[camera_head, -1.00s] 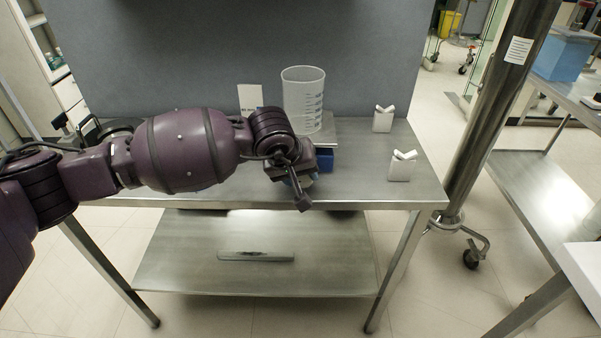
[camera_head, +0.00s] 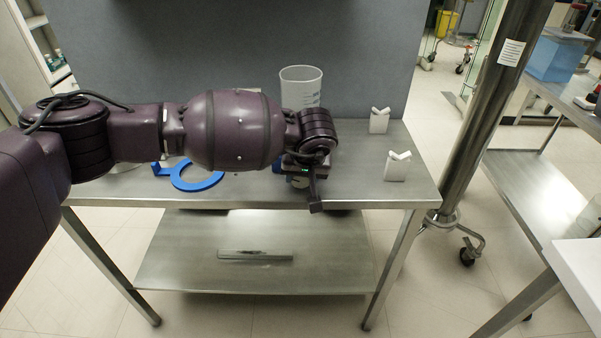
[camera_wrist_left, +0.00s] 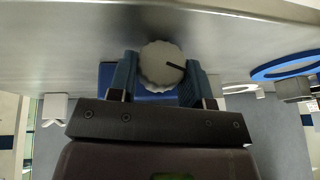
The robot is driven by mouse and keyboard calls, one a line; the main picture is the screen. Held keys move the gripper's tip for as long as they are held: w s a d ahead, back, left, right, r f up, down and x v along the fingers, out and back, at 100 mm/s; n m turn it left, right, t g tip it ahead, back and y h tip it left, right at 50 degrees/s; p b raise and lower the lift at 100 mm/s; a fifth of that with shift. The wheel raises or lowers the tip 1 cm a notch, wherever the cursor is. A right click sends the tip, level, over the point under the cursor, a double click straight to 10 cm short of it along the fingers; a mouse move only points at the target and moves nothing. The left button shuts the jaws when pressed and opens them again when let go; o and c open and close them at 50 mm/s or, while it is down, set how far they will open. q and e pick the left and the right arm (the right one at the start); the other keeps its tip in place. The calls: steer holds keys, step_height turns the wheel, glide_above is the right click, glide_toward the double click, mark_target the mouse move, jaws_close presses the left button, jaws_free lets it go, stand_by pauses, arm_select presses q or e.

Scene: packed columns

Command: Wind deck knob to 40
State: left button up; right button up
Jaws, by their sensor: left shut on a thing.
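The deck knob (camera_wrist_left: 161,66) is a pale grey, scalloped dial with a dark pointer line, seen face-on in the left wrist view. The pointer runs from near its middle toward the right finger. The knob sits on a blue body (camera_wrist_left: 150,98). My left gripper (camera_wrist_left: 160,70) is shut on the knob, with one blue finger on each side. In the head view my left gripper (camera_head: 300,180) is at the table's front edge, and my wrist hides the knob. No scale numbers are readable. My right gripper is not in view.
A clear beaker (camera_head: 301,91) stands behind my wrist, its lower part hidden. A blue ring piece (camera_head: 200,187) is left of the gripper on the steel table (camera_head: 350,185). Two white V-topped blocks (camera_head: 379,122) (camera_head: 396,168) stand at the right. A lower shelf (camera_head: 320,265) runs below.

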arm_select(q)
steer(key=shift+d+y, duration=0.1)
steer(key=shift+y, duration=0.6)
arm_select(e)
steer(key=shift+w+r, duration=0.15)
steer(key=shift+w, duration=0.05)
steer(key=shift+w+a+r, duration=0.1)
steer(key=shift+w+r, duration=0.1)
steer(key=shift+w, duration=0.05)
arm_select(q)
steer(key=o, duration=0.7)
steer(key=shift+c, duration=0.2)
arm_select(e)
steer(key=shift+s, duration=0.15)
